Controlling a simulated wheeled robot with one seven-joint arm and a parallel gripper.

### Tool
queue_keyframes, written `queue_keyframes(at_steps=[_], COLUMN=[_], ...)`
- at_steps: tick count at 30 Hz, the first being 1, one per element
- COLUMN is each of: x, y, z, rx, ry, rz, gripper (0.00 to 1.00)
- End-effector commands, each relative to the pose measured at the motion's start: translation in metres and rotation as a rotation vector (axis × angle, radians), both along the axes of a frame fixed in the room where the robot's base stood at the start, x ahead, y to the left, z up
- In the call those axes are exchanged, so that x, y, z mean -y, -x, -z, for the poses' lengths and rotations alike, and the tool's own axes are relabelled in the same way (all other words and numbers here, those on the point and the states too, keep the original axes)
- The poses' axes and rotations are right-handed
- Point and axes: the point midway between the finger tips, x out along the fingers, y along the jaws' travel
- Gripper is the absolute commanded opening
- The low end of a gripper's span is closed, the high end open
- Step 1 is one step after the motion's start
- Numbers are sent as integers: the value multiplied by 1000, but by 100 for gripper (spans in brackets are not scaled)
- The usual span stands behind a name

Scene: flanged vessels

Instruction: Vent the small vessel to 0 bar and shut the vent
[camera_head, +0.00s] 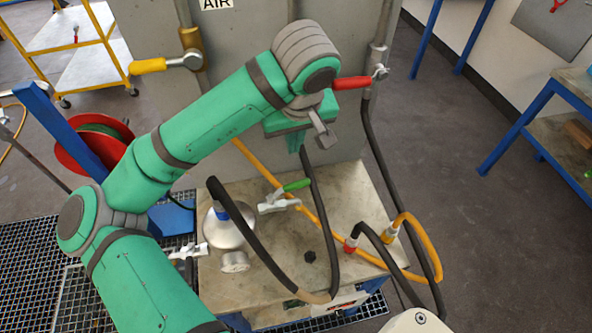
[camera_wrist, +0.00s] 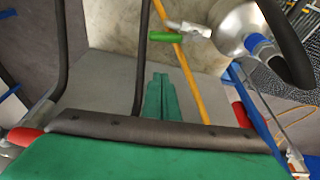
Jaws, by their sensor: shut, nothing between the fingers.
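The small vessel (camera_head: 228,230) is a rounded silver body with a side flange (camera_head: 235,262), standing on the worn bench top. It also shows at the upper right of the wrist view (camera_wrist: 238,22). A white valve with a green handle (camera_head: 297,185) lies beside it; the same green handle shows in the wrist view (camera_wrist: 166,37). A second white valve (camera_head: 188,252) is left of the vessel. Which valve is the vent I cannot tell. My gripper (camera_head: 304,148) is shut and empty, above and behind the green handle, touching nothing visible. No pressure reading is legible.
Black hoses (camera_head: 252,243) and a yellow hose (camera_head: 332,240) cross the bench. The grey AIR panel (camera_head: 238,165) stands behind, with a yellow handle (camera_head: 148,66) and a red handle (camera_head: 352,83) close to my arm. A red reel (camera_head: 98,143) is left.

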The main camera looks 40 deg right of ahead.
Motion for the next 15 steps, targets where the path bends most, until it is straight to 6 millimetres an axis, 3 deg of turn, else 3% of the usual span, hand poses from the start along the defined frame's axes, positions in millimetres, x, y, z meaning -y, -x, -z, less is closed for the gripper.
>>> queue_keyframes(at_steps=[8, 15], x=[5, 8], y=[0, -12], z=[2, 35], rx=[52, 48], ry=[-7, -9], rz=[-83, -84], gripper=[0, 0])
